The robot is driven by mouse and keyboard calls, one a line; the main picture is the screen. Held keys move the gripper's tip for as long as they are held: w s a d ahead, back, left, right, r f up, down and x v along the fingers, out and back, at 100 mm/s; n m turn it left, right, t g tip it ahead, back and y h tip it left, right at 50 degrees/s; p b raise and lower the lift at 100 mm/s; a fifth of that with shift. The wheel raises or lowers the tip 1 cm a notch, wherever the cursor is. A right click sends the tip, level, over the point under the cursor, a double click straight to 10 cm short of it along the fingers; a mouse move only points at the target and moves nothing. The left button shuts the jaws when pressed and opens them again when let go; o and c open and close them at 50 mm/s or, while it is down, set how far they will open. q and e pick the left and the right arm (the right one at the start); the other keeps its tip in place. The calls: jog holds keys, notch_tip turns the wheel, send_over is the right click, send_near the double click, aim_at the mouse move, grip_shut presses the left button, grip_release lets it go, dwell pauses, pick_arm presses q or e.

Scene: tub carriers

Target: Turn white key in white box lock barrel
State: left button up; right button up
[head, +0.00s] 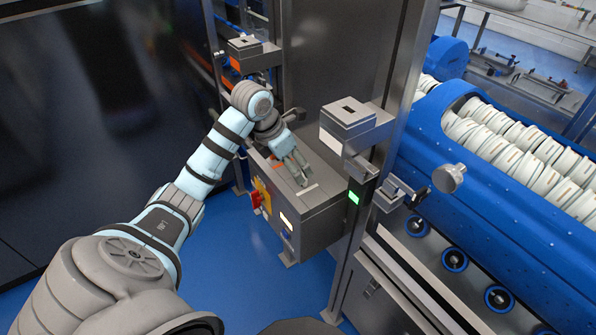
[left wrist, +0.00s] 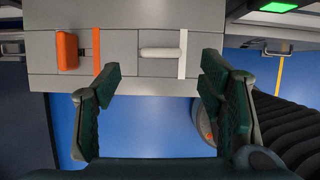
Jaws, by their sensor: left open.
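A white key (left wrist: 160,52) lies level on the top of a grey box, seen in the left wrist view. It sits just left of a white strip (left wrist: 183,66); the lock barrel itself cannot be made out. The grey box (head: 322,222) stands at the middle of the head view, with the white strip (head: 309,190) on its top. My left gripper (head: 303,175) is over the box top; its fingers also show in the left wrist view (left wrist: 159,80). It is open and empty, with the key ahead between the two fingers' lines. My right gripper is not in view.
An orange key (left wrist: 67,52) and orange strip (left wrist: 98,50) lie left of the white key. A red handle (head: 256,198) is on the box's left side. A metal post (head: 385,90) with a bracket stands right, beside a blue conveyor (head: 480,180) of white tubs.

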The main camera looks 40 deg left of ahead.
pick_arm(q)
jog(key=x, duration=0.5)
jog(key=shift+w+f, duration=0.1)
jog(key=shift+f, duration=0.05)
jog(key=shift+c, duration=0.5)
jog(key=c, duration=1.2)
jog(key=shift+m+b, duration=0.55)
jog(key=shift+m, duration=0.05)
jog(key=shift+m+g+h+b, duration=0.3)
jog(key=shift+m+h+b, duration=0.15)
jog(key=shift+m, duration=0.55)
